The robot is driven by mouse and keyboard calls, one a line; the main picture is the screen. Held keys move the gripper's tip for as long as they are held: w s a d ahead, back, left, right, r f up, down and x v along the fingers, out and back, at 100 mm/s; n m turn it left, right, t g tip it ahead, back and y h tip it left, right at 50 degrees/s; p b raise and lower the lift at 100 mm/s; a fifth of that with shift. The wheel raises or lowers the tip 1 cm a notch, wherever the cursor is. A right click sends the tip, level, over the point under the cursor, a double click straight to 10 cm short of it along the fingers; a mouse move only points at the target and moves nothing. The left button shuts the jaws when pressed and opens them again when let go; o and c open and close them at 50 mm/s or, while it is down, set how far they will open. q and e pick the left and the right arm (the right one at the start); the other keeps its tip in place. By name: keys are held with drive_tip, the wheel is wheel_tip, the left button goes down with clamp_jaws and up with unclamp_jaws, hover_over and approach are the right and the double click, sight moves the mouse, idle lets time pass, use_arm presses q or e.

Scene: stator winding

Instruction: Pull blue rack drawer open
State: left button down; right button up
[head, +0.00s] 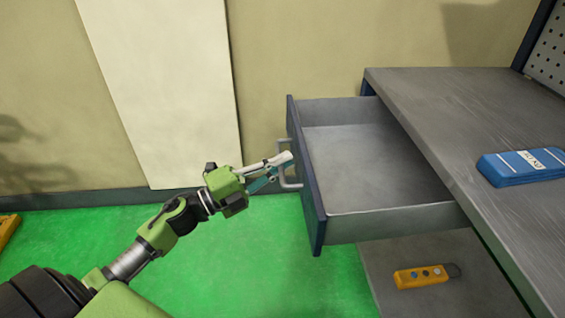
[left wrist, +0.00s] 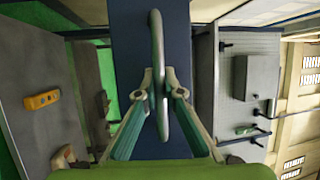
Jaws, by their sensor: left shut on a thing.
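The blue rack drawer (head: 307,185) stands pulled out of the grey workbench, and its grey interior looks empty. Its metal handle (head: 284,150) is on the front panel, facing left. My left gripper (head: 283,163) is shut on this handle. In the left wrist view the handle (left wrist: 158,60) runs between the two fingers (left wrist: 160,90), in front of the dark blue drawer front (left wrist: 190,40). My right gripper is in neither view.
The grey bench top (head: 440,120) is at the right, with a blue box (head: 522,166) on it. A yellow device (head: 424,276) lies on the lower shelf (head: 400,255) under the drawer.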

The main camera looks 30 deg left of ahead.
use_arm(q)
drive_tip(key=c, duration=2.4)
unclamp_jaws()
drive_tip(key=shift+s, duration=0.1)
drive_tip(key=v, duration=1.2)
drive_tip(key=shift+w, duration=0.2)
